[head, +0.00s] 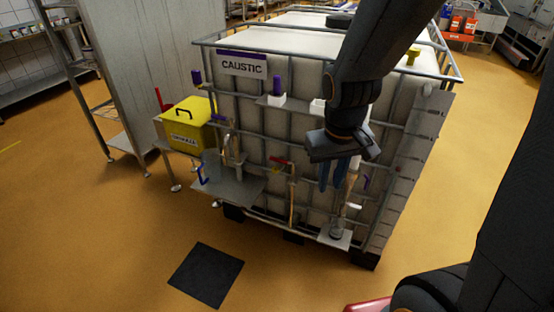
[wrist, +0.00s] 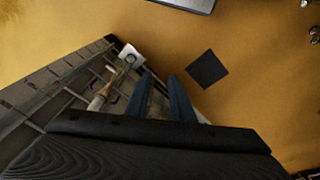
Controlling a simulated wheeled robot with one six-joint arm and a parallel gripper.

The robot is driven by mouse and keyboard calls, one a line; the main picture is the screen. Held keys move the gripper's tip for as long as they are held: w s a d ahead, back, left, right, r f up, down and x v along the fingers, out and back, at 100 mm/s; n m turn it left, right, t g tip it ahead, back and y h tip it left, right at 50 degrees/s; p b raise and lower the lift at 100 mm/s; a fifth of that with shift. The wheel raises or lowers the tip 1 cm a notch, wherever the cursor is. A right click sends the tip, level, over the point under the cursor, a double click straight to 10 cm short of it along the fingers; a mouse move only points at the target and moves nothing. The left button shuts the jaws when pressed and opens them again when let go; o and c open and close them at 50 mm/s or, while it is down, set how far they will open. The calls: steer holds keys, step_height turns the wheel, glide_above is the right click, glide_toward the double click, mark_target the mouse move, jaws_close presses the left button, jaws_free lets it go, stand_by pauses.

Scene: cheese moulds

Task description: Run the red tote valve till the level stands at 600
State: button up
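The white caged tote (head: 235,130) bears a CAUSTIC sign (head: 242,64). A red-handled valve (head: 281,160) sits on its front, above a vertical tan pipe (head: 292,200). A grey graduated board (head: 410,160) stands at the tote's right corner, and it also shows in the wrist view (wrist: 40,80); its figures and any level are too small to read. My gripper (head: 333,190) hangs in front of the tote, right of the red valve and apart from it. Its two blue fingers are spread with nothing between them, also in the wrist view (wrist: 165,82). The red valve is not clear there.
A yellow box (head: 187,128) and a grey shelf with a tap (head: 232,180) stand left of the valve. A small white plate (head: 335,239) juts out low, below my gripper. A dark mat (head: 206,275) lies on the open orange floor in front.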

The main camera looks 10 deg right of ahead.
steer(key=w+a+f+n+t+h+b, duration=0.1)
steer(key=w+f+n, duration=0.25)
steer(key=w, duration=0.65)
steer(key=w+a+f+n+h+b, duration=0.15)
steer(key=w+f, duration=0.25)
steer(key=w, duration=0.6)
steer(key=n+t+b, duration=0.1)
steer(key=n+t, duration=0.2)
steer(key=n, duration=0.3)
glide_toward(277, 159)
steer(key=shift+h, duration=0.35)
steer(key=shift+a+p+x, duration=0.15)
steer(key=shift+p+x, duration=0.25)
steer(key=shift+x, duration=1.5)
steer(key=shift+a+p+x, duration=0.2)
steer(key=shift+p+x, duration=0.15)
steer(key=shift+x, duration=1.55)
steer(key=shift+f, duration=0.15)
steer(key=shift+c, duration=0.5)
jaws_close()
